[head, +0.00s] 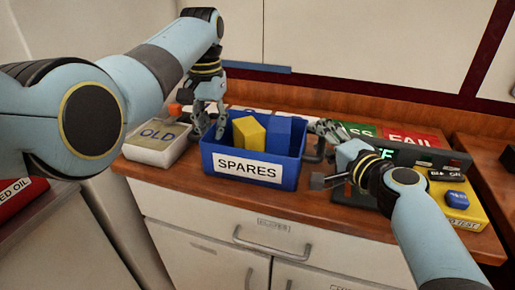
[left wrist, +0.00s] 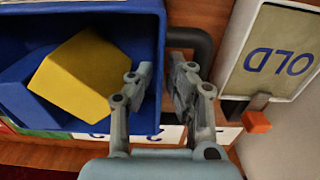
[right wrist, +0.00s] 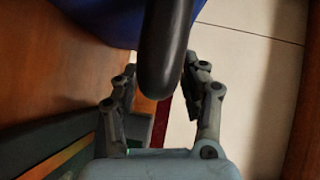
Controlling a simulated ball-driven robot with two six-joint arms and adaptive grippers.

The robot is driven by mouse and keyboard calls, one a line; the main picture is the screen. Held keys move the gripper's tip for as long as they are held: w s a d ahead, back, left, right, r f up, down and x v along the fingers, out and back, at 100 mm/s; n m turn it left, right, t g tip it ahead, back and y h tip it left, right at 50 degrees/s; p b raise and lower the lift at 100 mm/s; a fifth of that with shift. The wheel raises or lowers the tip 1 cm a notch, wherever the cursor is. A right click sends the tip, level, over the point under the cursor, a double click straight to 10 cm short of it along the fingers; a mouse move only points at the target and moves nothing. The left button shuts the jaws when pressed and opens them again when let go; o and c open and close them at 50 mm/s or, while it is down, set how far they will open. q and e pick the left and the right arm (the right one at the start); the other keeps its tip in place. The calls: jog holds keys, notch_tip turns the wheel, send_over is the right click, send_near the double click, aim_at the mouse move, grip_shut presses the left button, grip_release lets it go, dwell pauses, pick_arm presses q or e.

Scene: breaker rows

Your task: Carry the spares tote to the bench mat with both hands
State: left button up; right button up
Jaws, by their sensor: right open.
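The blue spares tote (head: 207,163), labelled SPARES, stands upright on the wooden bench with a yellow block (head: 248,133) and a blue block (head: 278,128) inside. My left gripper (head: 208,132) is at the tote's left end. In the left wrist view its open fingers (left wrist: 162,75) are by the tote's side wall and dark handle (left wrist: 205,45); contact is unclear. My right gripper (head: 320,157) is open at the right end. In the right wrist view the dark right handle (right wrist: 163,60) lies between its spread fingers (right wrist: 165,82). I cannot clearly identify the bench mat.
A pale OLD bin (head: 150,158) stands left of the tote. Green and red FAIL trays (head: 412,141) are behind my right gripper. A yellow tester (head: 470,212) is at the right. White drawers (head: 270,240) lie below the bench's front edge.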

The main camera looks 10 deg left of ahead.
pick_arm(q)
grip_shut()
pick_arm(e)
jog(key=c, duration=0.4)
grip_shut()
